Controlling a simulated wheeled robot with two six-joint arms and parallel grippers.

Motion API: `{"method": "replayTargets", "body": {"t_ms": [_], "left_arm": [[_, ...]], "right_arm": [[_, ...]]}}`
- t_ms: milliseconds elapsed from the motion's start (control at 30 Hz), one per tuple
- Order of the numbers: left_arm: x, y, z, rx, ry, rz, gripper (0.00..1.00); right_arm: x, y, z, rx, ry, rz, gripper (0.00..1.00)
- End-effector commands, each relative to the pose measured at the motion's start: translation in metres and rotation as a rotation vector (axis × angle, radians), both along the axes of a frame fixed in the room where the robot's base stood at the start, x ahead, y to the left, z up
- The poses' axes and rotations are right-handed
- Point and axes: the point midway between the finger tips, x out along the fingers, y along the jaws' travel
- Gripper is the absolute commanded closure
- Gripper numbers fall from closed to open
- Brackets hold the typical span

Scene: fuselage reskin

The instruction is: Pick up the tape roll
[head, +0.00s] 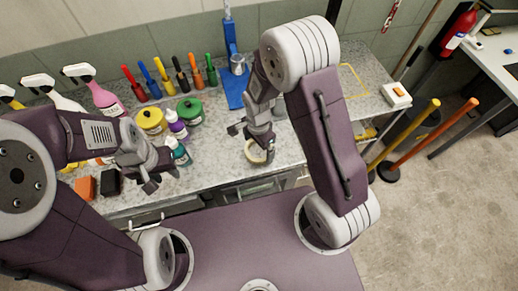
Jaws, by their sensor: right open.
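The tape roll (255,157) is a pale cream ring on the speckled grey worktop (215,165), near its front edge. My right gripper (257,137) is open and points down right above the roll. Its fingers cover part of the ring, and I cannot tell whether they touch it. My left gripper (158,180) hangs over the front of the worktop to the left, apart from the roll. I cannot make out whether its jaws are open or shut.
A teal bottle (180,153), a purple bottle (177,125) and green (190,111) and yellow (151,120) tubs stand left of the roll. Coloured-handled tools line the back. The worktop right of my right arm holds a white box (396,94).

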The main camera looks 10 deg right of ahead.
Motion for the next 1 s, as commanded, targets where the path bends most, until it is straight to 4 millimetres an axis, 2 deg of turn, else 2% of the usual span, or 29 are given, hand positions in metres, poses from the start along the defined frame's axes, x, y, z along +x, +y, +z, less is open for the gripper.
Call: {"method": "replayTargets", "body": {"t_ms": [67,200,300,567,667,833,1000], "left_arm": [[0.000,0.000,0.000,0.000,0.000,0.000,0.64],[0.000,0.000,0.000,0.000,0.000,0.000,0.64],[0.000,0.000,0.000,0.000,0.000,0.000,0.64],[0.000,0.000,-0.001,0.000,0.000,0.000,0.64],[0.000,0.000,-0.002,0.000,0.000,0.000,0.64],[0.000,0.000,-0.004,0.000,0.000,0.000,0.64],[0.000,0.000,-0.009,0.000,0.000,0.000,0.64]], "right_arm": [[0.000,0.000,0.000,0.000,0.000,0.000,0.00],[0.000,0.000,0.000,0.000,0.000,0.000,0.39],[0.000,0.000,0.000,0.000,0.000,0.000,0.64],[0.001,0.000,0.004,0.001,-0.002,0.000,0.64],[0.001,0.000,0.013,0.001,-0.004,0.000,0.64],[0.002,0.000,0.044,0.002,-0.007,0.000,0.64],[-0.007,-0.040,0.064,0.001,-0.004,-0.009,0.64]]}}
